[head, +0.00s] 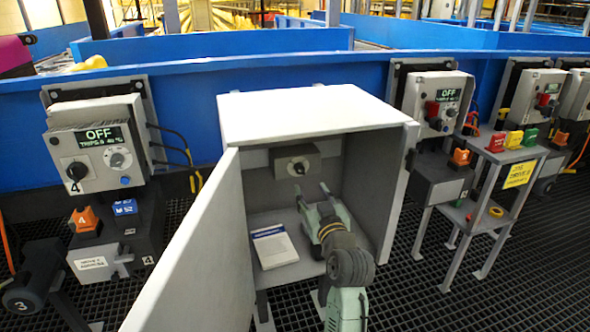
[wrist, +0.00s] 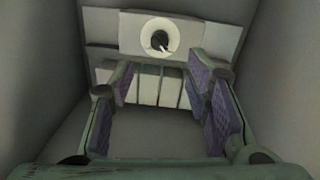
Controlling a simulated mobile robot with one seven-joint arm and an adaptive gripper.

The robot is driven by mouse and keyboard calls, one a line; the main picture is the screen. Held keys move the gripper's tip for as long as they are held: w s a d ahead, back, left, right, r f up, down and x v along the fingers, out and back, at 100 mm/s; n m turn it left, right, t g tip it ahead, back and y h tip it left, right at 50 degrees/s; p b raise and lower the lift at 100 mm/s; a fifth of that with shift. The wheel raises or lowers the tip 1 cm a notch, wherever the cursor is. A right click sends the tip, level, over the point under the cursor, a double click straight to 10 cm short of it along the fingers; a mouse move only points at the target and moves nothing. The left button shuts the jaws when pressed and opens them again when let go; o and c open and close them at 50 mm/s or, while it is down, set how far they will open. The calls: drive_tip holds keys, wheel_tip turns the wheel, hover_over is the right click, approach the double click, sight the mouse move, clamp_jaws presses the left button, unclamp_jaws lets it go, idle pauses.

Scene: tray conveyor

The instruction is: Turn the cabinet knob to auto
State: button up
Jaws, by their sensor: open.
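The cabinet (head: 320,115) stands open in the head view, its door (head: 190,250) swung out to the left. On its back wall is a small grey box with a dark round knob (head: 298,168). In the wrist view the knob (wrist: 160,39) sits on a pale round dial near the top centre, with a light pointer mark slanting to the lower right. No label can be read around it. My gripper (head: 312,194) is inside the cabinet, open and empty, below and short of the knob. Its purple-padded fingers (wrist: 168,85) stand apart in the wrist view, not touching the knob.
A white booklet (head: 274,246) lies on the cabinet floor left of my gripper. The cabinet's side walls are close on both sides. A control box reading OFF (head: 98,150) is at left, another (head: 440,103) at right. A small stand (head: 508,158) holds coloured blocks.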

sight(301, 172)
drive_tip(key=p+x, duration=0.2)
drive_tip(key=x, duration=0.8)
drive_tip(key=shift+w, duration=0.1)
drive_tip(key=shift+c, duration=0.6)
clamp_jaws()
